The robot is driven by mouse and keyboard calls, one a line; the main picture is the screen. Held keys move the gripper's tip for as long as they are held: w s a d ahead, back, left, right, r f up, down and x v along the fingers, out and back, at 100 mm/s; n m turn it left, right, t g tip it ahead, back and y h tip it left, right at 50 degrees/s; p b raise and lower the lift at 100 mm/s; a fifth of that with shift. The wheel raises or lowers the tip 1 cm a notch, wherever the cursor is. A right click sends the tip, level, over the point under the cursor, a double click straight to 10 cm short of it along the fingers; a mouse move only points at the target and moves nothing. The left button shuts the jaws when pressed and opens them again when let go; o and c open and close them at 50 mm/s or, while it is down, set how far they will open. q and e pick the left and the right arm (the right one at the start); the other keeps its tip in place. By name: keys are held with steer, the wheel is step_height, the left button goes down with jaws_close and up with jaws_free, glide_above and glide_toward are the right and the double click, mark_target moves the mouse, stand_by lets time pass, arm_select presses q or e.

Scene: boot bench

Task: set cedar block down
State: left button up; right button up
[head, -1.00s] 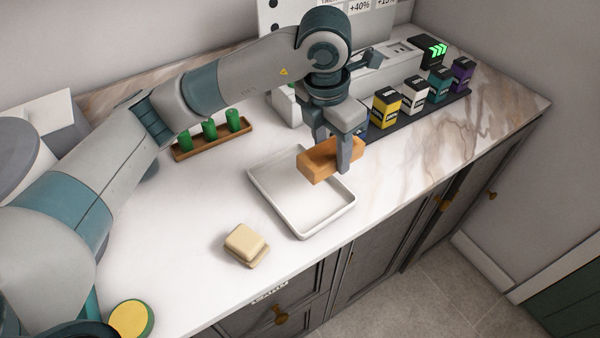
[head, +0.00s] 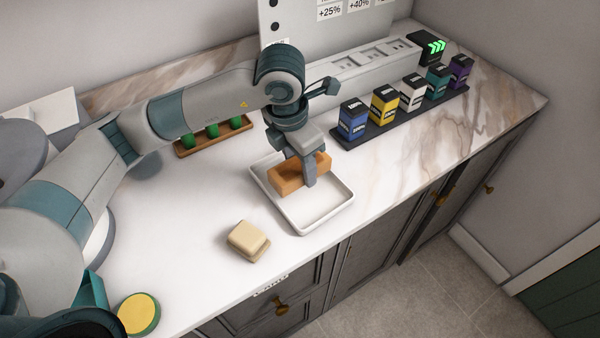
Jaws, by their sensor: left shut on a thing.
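The cedar block (head: 287,181) is an orange-brown wooden bar over the left and middle part of a white shallow tray (head: 323,223). My left gripper (head: 303,174) comes down from above and is shut on the block, one finger showing on its near side. The block looks low over the tray floor; I cannot tell whether it touches it. My right gripper is not in view.
A beige block (head: 247,240) lies on the counter before the tray. A rack (head: 385,127) of several coloured boxes stands behind right. A wooden holder (head: 214,138) with green pieces is behind left. A yellow-topped round thing (head: 139,314) is near the front edge.

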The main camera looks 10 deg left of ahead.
mark_target(300, 175)
arm_select(q)
step_height(300, 175, down, 3)
steer(key=shift+r+p, duration=0.1)
steer(key=shift+p, duration=0.55)
steer(key=shift+f, duration=0.25)
steer(key=shift+f, duration=0.15)
steer(key=o, duration=1.2)
steer(key=shift+r, duration=0.2)
